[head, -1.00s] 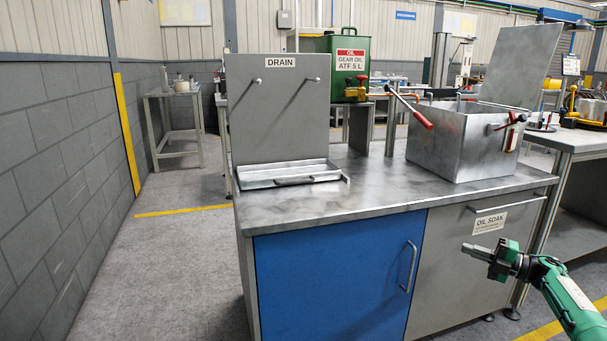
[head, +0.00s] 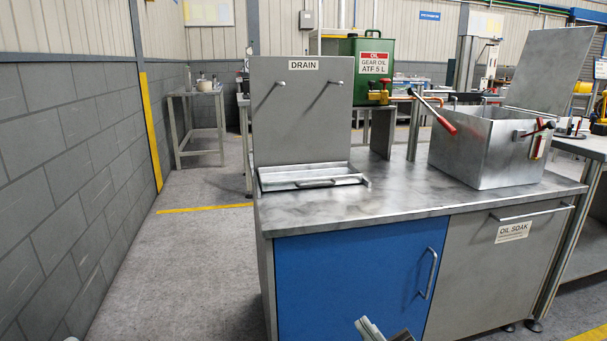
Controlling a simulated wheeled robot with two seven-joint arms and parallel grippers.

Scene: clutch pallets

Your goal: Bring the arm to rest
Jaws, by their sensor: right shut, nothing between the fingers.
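My right gripper (head: 371,328) shows only at the bottom edge of the head view, in front of the blue cabinet door (head: 345,282). Its grey fingers are shut with nothing between them. It is apart from the bench, and the rest of the arm is cut off by the frame. My left gripper cannot be made out.
A metal bench (head: 400,204) stands ahead, with a drain board (head: 300,125) and shallow tray (head: 275,187) at left and an open metal oil soak box (head: 470,155) at right. A green oil can (head: 372,92) stands behind. Floor (head: 190,265) at left is clear.

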